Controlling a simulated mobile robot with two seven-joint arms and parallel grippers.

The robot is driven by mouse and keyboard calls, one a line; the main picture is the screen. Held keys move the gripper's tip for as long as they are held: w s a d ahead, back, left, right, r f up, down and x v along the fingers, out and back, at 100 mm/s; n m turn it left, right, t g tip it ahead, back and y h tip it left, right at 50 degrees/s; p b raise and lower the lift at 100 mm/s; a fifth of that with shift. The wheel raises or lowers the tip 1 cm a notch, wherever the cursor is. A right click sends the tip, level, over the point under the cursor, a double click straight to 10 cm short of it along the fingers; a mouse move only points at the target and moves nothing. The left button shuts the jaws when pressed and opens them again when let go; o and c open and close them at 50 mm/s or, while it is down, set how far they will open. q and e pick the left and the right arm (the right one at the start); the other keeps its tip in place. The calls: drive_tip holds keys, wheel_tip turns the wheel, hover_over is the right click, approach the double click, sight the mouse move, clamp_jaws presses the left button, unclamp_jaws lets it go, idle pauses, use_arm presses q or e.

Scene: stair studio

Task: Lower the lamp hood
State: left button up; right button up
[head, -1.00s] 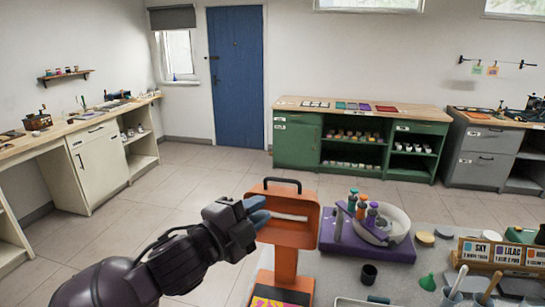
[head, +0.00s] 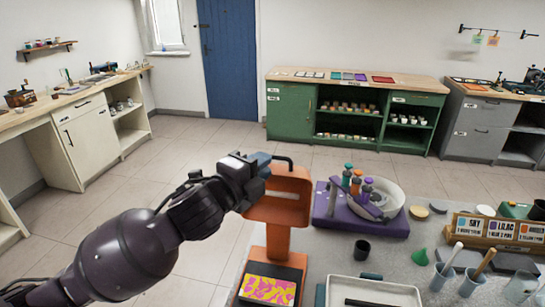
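The orange lamp (head: 279,240) stands on the grey worktop at the near edge. Its orange hood (head: 289,196) is tilted up, with its hollow underside and a pale tube facing me. A dark handle (head: 284,158) arches over the hood's top edge. Below the hood, a pink and yellow patterned card (head: 269,290) lies on the lamp's dark base. My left gripper (head: 262,168) is at the hood's upper left corner, beside the handle. Its fingers are seen edge-on, so I cannot tell their opening or whether they touch the hood. My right gripper is not in view.
Right of the lamp stand a purple carousel device (head: 360,212) with bottles, a black cup (head: 362,250) and a green funnel (head: 419,257). A white tray (head: 372,288) lies in front. Grey cups (head: 444,275) with tools stand at right. Open floor lies left of the lamp.

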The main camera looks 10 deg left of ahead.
use_arm(q)
drive_tip(key=shift+x, duration=2.2)
clamp_jaws()
